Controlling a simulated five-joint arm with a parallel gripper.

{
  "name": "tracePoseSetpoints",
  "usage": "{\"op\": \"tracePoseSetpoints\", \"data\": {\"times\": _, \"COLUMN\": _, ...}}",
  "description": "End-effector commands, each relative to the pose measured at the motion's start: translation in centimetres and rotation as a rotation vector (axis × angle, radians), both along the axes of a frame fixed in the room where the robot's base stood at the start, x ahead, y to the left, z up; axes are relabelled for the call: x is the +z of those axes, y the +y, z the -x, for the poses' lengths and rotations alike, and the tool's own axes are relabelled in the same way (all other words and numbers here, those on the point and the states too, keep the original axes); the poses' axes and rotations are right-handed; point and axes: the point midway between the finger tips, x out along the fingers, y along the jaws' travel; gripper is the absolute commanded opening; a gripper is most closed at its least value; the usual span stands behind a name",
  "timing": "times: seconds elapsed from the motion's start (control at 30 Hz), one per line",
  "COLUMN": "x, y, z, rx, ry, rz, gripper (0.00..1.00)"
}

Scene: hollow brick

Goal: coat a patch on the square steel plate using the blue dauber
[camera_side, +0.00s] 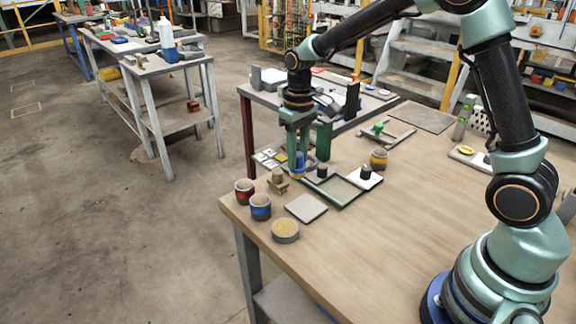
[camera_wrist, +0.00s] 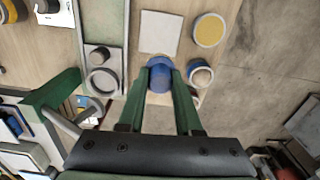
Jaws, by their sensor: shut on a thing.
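My gripper (camera_side: 297,172) is shut on the blue dauber (camera_side: 299,160), upright low over the table beside the tray. In the wrist view my gripper (camera_wrist: 160,75) has the blue dauber (camera_wrist: 158,64) between its green fingertips. Whether the dauber's lower end touches anything is hidden. The square steel plate (camera_side: 306,208) lies flat on the table, nearer the side camera than my gripper. It looks plain light grey. In the wrist view the plate (camera_wrist: 160,32) is just beyond the dauber, apart from it. A blue-banded pot (camera_side: 260,208) stands left of the plate.
A red-banded pot (camera_side: 244,192), a round yellow-topped dish (camera_side: 285,231) and a small wooden piece (camera_side: 278,178) stand near the plate. A shallow tray (camera_side: 345,203) lies right of my gripper. A yellow-banded pot (camera_side: 378,160) is farther right.

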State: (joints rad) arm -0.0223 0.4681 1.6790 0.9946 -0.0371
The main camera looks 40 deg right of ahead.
Motion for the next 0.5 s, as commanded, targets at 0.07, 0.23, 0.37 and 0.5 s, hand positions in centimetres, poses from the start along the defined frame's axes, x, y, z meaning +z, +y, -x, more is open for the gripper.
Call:
{"op": "tracePoseSetpoints", "data": {"times": 0.07, "x": -0.6, "y": 0.1, "z": -0.6, "rx": 0.004, "ry": 0.001, "rz": 0.000, "gripper": 0.00}}
{"op": "tracePoseSetpoints", "data": {"times": 0.23, "x": -1.2, "y": 0.2, "z": -1.0, "rx": 0.007, "ry": 0.000, "rz": 0.000, "gripper": 0.00}}
{"op": "tracePoseSetpoints", "data": {"times": 0.37, "x": -1.9, "y": 0.2, "z": -1.0, "rx": 0.007, "ry": 0.001, "rz": 0.000, "gripper": 0.00}}
{"op": "tracePoseSetpoints", "data": {"times": 0.5, "x": -3.1, "y": 0.1, "z": -1.0, "rx": 0.007, "ry": 0.002, "rz": 0.000, "gripper": 0.00}}
